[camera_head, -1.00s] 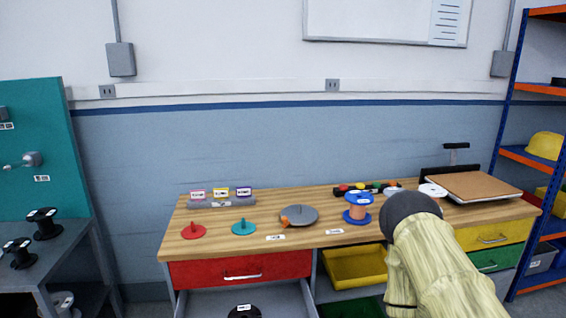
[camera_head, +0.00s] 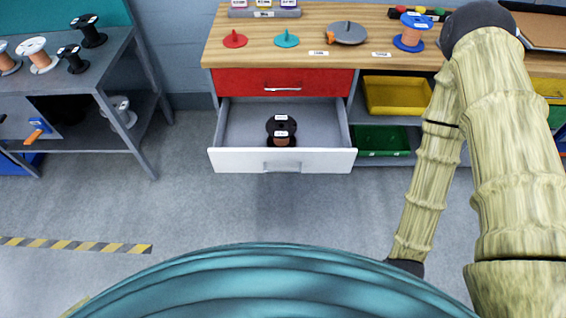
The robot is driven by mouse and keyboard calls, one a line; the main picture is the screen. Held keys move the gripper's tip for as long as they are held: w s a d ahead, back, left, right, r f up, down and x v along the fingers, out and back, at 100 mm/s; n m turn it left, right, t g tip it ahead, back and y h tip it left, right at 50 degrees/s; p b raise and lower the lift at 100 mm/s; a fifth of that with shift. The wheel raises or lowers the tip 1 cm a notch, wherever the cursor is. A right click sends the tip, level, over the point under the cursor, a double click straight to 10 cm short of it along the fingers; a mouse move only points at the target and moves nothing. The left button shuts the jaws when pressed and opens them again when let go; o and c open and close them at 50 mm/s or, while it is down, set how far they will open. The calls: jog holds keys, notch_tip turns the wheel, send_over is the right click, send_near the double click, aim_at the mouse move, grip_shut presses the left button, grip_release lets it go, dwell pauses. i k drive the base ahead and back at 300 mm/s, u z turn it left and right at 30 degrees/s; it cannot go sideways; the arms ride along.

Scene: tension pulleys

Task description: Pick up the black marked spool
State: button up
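A black spool (camera_head: 281,127) with white labels and a copper-coloured lower part stands in the open white-fronted drawer (camera_head: 235,126) under the wooden bench. My gripper itself cannot be made out.
The wooden bench (camera_head: 370,50) bears a blue-flanged copper spool (camera_head: 413,32), a grey disc (camera_head: 345,33) and red and teal pegged discs. A closed red drawer (camera_head: 283,82) sits above the open one. Yellow (camera_head: 398,95) and green (camera_head: 382,140) bins are to its right. The floor in front is clear.

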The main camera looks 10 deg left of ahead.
aim_at(281, 129)
jog(key=u, duration=0.55)
jog(key=k, duration=1.3)
jog(key=u, duration=0.95)
jog(key=i, duration=1.35)
jog(key=z, duration=1.15)
jog(key=i, duration=1.15)
jog(key=z, duration=0.1)
